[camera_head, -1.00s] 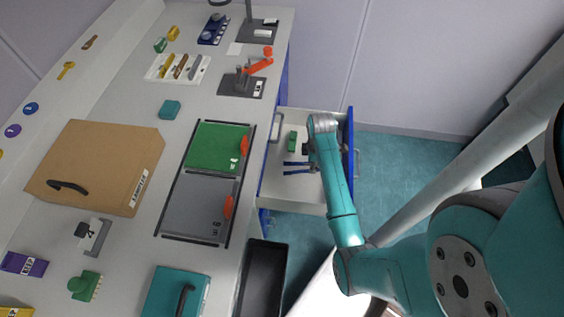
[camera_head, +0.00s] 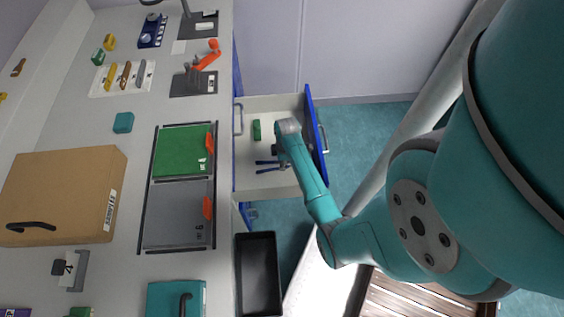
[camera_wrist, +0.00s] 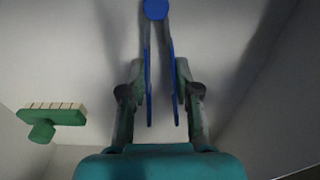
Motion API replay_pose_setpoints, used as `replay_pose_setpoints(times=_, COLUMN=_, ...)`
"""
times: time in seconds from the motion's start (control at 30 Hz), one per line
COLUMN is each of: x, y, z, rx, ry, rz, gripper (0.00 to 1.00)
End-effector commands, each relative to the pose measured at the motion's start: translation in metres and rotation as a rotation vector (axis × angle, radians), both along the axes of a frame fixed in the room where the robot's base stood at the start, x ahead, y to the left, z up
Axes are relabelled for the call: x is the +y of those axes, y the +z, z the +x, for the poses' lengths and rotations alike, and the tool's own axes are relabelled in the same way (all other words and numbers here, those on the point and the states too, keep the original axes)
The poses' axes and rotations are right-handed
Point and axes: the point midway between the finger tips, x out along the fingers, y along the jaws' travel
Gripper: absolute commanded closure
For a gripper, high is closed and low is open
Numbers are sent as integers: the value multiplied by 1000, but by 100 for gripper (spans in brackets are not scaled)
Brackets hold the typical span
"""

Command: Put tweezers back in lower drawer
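The blue tweezers (camera_head: 270,167) lie in the open drawer (camera_head: 245,184), with their two legs spread. In the wrist view the tweezers (camera_wrist: 156,12) run between the two fingers of my gripper (camera_wrist: 159,75), joined end away from me. One finger is on each side of the legs, with a small gap seeming to show, so my gripper looks open around them. My gripper (camera_head: 280,153) is low inside the drawer in the head view, and my arm partly hides it and the tweezers' right end.
A green brush-like block (camera_head: 256,130) lies in the drawer; it also shows in the wrist view (camera_wrist: 56,117), left of my gripper. The drawer's blue front (camera_head: 315,130) stands to the right. A black bin (camera_head: 259,270) stands nearer, below the bench edge.

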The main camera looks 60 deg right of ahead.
Motion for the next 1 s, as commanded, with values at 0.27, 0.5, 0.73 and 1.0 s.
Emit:
replay_pose_setpoints(times=0.27, x=0, y=-3, z=0, rx=0, ry=0, rz=0, gripper=72)
replay_pose_setpoints(times=0.5, x=0, y=-4, z=0, rx=0, ry=0, rz=0, gripper=43)
replay_pose_setpoints(times=0.73, x=0, y=-3, z=0, rx=0, ry=0, rz=0, gripper=43)
replay_pose_setpoints(times=1.0, x=-1, y=20, z=-1, rx=-2, ry=0, rz=-2, gripper=43)
